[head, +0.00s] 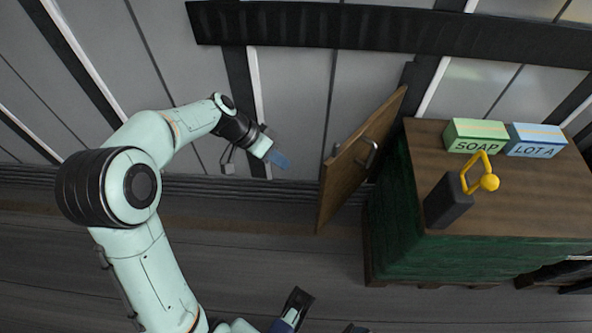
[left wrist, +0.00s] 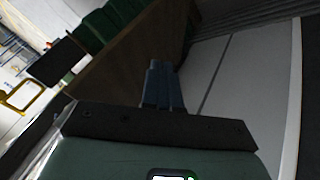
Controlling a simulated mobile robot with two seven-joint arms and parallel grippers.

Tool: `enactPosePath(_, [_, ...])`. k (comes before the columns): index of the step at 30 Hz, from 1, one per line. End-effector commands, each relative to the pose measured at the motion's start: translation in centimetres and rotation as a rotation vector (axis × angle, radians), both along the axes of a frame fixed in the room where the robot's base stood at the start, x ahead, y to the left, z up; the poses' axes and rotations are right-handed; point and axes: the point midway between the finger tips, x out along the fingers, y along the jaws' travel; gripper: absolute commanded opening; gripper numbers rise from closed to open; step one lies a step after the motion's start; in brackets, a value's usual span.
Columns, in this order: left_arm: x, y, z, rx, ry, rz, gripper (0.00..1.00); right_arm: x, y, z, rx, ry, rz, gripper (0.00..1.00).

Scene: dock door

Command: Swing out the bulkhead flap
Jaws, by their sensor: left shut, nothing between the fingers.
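The bulkhead flap is a brown wooden panel (head: 345,185) with a metal bar handle (head: 371,153) on its right face. It stands swung out at an angle from the grey wall. My left gripper (head: 282,160) has blue fingers, which are shut and empty. It is to the left of the flap, with a visible gap between them in the head view. In the left wrist view the shut fingers (left wrist: 162,84) show in front of the flap's brown face (left wrist: 130,62). The handle is not seen in that view.
Right of the flap stands a green-sided stack with a brown top (head: 405,205). On it are a green SOAP box (head: 476,136), a blue LOT A box (head: 536,140) and a dark block with a yellow loop (head: 449,202). The floor before the flap looks clear.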

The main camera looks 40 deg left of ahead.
Motion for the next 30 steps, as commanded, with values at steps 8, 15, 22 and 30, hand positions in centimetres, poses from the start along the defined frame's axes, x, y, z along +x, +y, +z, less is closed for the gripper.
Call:
enactPosePath(8, [1.7, -2.9, -4.9, -0.003, 0.008, -0.001, 0.00, 1.7, -0.9, -1.6, -0.022, -0.046, -0.020, 1.00])
enactPosePath(15, [2.8, -5.9, -7.5, -0.002, 0.003, -0.002, 0.00, 3.1, -1.5, -2.4, -0.040, -0.082, -0.035, 1.00])
enactPosePath(22, [2.4, -8.3, -7.5, 0.000, 0.005, 0.002, 0.00, 3.3, -1.6, -2.5, -0.042, -0.087, -0.037, 1.00])
enactPosePath(30, [2.4, -8.7, -7.5, -0.001, 0.005, 0.003, 0.00, 3.3, -1.6, -2.5, -0.043, -0.088, -0.037, 1.00])
